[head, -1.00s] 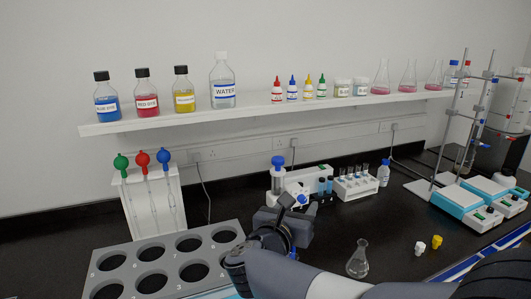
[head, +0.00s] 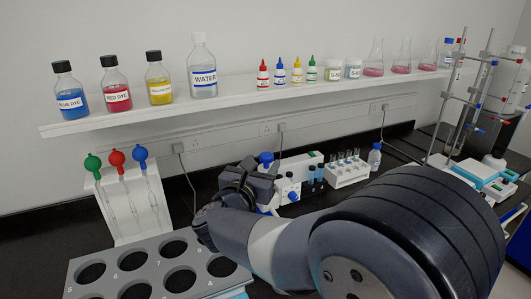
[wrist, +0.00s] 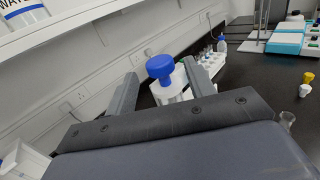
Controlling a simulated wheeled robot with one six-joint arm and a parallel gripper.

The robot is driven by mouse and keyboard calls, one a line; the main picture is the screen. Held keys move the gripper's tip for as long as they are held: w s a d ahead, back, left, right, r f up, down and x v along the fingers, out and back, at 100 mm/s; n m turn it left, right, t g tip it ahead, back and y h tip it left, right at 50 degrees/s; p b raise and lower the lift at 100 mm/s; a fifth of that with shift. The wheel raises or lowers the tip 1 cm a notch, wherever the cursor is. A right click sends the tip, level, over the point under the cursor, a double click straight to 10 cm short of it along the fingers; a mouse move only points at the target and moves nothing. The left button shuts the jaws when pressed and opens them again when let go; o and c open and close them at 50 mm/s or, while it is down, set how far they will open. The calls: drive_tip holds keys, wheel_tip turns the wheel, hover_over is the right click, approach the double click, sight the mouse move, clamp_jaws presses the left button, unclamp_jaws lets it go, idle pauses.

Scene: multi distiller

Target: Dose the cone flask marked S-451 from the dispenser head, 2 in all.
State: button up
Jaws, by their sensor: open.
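The dispenser has a blue cap (wrist: 160,68) on a clear-white body. In the wrist view it lies between and beyond my open fingers; I cannot tell whether they touch it. My gripper (wrist: 159,76) is open and empty. In the head view my gripper (head: 252,178) is in front of the dispenser, whose blue top (head: 266,159) shows just above it. A clear cone flask (wrist: 287,119) is on the black bench, partly cut off by my gripper body in the wrist view. My arm hides it in the head view. No S-451 mark is readable.
A grey rack with round holes (head: 128,275) and a pipette stand (head: 135,205) are at left. A white tube rack (head: 347,173) and wash bottle (head: 375,157) stand right of the dispenser. The shelf (head: 250,98) of bottles runs above. Yellow and white stoppers (wrist: 308,77) lie near the flask.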

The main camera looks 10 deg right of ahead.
sight(264, 161)
drive_tip(key=shift+p+x, duration=0.45)
drive_tip(key=shift+x, duration=1.55)
drive_tip(key=shift+c, duration=0.2)
clamp_jaws()
